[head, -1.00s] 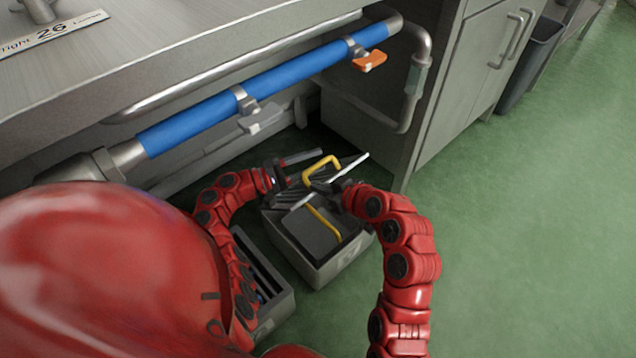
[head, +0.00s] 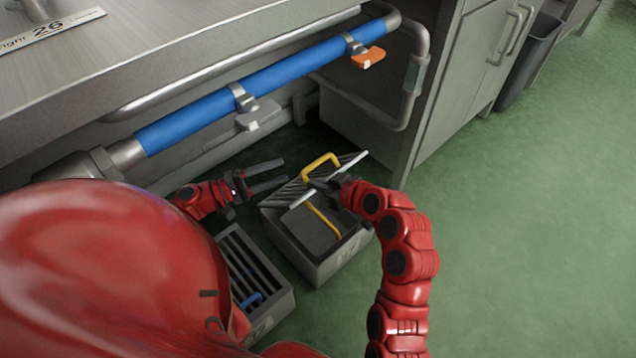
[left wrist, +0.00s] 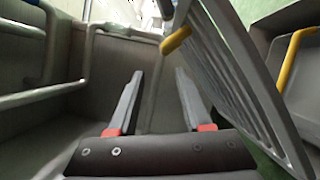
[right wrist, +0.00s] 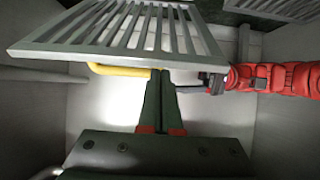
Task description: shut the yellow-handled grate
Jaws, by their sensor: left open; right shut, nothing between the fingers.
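The slatted grate (head: 290,192) with a yellow handle (head: 321,162) stands open, tilted up at the back of a grey box (head: 318,268). Inside the box is a dark insert with its own yellow bar (head: 323,220). My right gripper (head: 314,186) is shut and empty, close to the grate; in the right wrist view its tips (right wrist: 161,75) are by the grate (right wrist: 140,30) and its handle (right wrist: 122,70). Contact is unclear. My left gripper (head: 280,173) is open and empty, left of the grate. In the left wrist view the grate (left wrist: 245,75) stands right of its fingers.
A second grey box (head: 268,318) with a slatted top and a blue handle (head: 250,300) stands to the left. The blue pipe (head: 200,118) with an orange lever (head: 369,58) runs above, under the counter. Green floor (head: 520,230) is clear at the right.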

